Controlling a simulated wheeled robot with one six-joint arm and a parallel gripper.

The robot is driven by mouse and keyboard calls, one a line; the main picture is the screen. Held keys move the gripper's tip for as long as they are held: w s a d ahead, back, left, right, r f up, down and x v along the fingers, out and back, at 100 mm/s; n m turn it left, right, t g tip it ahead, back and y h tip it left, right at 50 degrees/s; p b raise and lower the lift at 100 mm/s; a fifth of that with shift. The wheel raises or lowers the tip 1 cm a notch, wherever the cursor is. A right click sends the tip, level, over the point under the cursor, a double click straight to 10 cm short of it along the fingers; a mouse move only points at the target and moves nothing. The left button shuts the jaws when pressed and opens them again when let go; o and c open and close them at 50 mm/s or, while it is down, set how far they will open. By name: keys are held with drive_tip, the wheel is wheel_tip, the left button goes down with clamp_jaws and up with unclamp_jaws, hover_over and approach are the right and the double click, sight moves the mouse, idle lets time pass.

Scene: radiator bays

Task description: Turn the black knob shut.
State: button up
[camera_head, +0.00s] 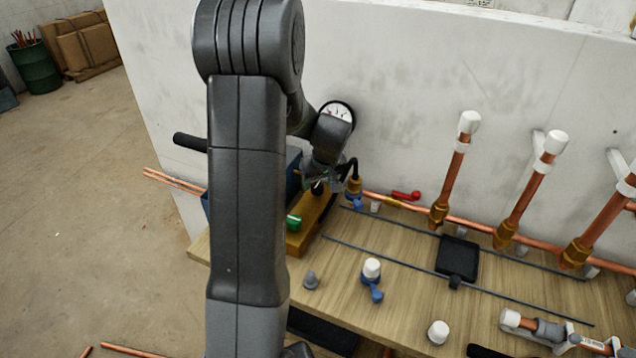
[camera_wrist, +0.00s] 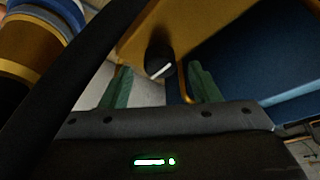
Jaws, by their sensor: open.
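The black knob (camera_wrist: 160,60) shows in the wrist view as a dark round cap with a white line across it, slanting up to the right. It sits against a yellow-brown body (camera_wrist: 195,22). My gripper (camera_wrist: 161,86) is open, with one green finger to the left and one to the right of the knob. The knob lies ahead of the gap between the fingers; I cannot tell whether they touch it. In the head view my gripper (camera_head: 322,180) is over the far end of the yellow block (camera_head: 316,218), and the knob is mostly hidden there.
A pressure gauge (camera_head: 338,112) is on the wall just behind my wrist. A copper pipe (camera_head: 470,225) with brass fittings runs along the wall.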

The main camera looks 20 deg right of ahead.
drive_tip(key=shift+x, duration=1.05)
drive_tip(key=c, duration=1)
